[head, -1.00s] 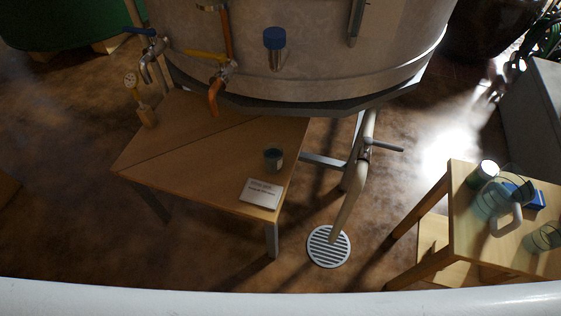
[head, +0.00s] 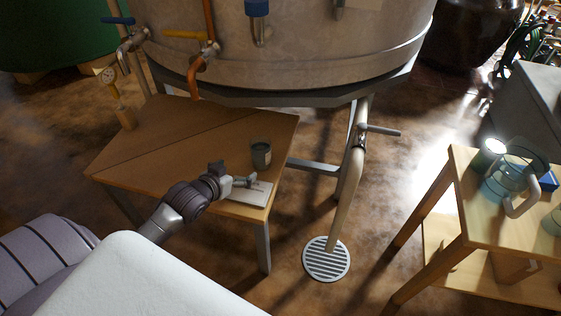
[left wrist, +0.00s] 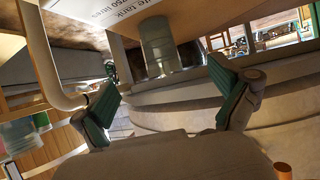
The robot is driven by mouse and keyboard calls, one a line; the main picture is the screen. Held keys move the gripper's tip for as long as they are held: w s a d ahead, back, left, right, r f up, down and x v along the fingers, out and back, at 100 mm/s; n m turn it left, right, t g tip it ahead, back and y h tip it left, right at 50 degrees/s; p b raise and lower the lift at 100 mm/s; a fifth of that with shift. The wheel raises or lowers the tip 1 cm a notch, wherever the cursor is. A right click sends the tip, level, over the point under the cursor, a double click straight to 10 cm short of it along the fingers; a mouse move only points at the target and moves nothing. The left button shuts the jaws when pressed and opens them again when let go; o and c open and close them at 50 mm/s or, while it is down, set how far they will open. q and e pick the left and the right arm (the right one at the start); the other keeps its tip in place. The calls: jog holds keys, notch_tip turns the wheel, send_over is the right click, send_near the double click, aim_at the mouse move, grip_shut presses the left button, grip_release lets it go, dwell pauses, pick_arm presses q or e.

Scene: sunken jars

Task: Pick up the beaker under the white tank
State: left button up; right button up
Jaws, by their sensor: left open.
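The beaker (head: 261,155) is a small grey, glassy cup standing upright on the wooden table (head: 160,150), partly under the pale tank (head: 330,55). My left gripper (head: 240,181) is in front of the beaker, over the white sign card (head: 253,194), and apart from the beaker. In the left wrist view the left gripper (left wrist: 162,100) is open and empty, its green-padded fingers spread. The beaker (left wrist: 158,50) shows beyond the fingertips, between the two fingers. The card (left wrist: 105,8) is at the top there. My right gripper is not seen.
Taps with blue and orange handles hang from the tank above the table. A bent pipe (head: 345,195) runs down to a round floor drain (head: 326,260). On the right, a wooden stand (head: 480,220) holds a glass jug and a blue item.

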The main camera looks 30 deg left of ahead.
aim_at(255, 155)
pick_arm(q)
jog(key=x, duration=0.2)
jog(key=r+b+x, duration=0.1)
jog(key=x, duration=0.2)
jog(key=b+x, duration=0.1)
jog(key=x, duration=0.2)
jog(key=shift+w+r, duration=0.2)
jog(key=shift+w, duration=0.15)
jog(key=shift+x, duration=0.8)
jog(key=b+x, duration=0.1)
jog(key=x, duration=0.1)
jog(key=b+x, duration=0.1)
jog(key=x, duration=0.1)
jog(key=shift+d, duration=0.25)
jog(key=shift+w, duration=0.25)
jog(key=c, duration=1.3)
jog(key=shift+c, duration=0.9)
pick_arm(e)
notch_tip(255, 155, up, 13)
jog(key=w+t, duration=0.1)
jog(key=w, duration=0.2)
pick_arm(q)
jog(key=shift+r, duration=0.15)
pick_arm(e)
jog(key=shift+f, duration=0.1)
